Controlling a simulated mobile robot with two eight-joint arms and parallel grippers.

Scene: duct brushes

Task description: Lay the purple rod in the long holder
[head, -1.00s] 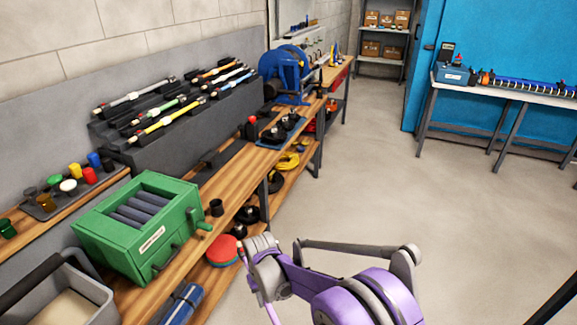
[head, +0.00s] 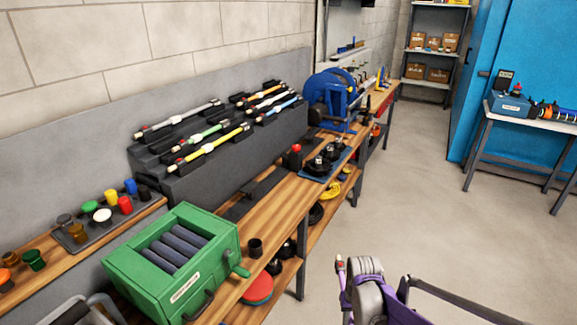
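A stepped black rack (head: 200,165) on the bench along the wall bears several rods, among them a yellow rod (head: 212,147), a green rod (head: 205,133) and a pale grey rod (head: 180,119). No purple rod shows clearly in the rack. A thin purple piece (head: 342,283) with a red and pale tip stands beside the grey joint of my arm at the bottom; I cannot tell whether it is the purple rod or part of my arm. I cannot tell which holder is the long one. No fingers of either gripper show.
A green box with grey rollers (head: 170,262) stands on the near bench. A tray of coloured caps (head: 75,236) lies behind it. A dark strip (head: 262,190) lies before the rack. A blue reel (head: 330,100) stands farther back. The floor (head: 400,220) to the right is clear.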

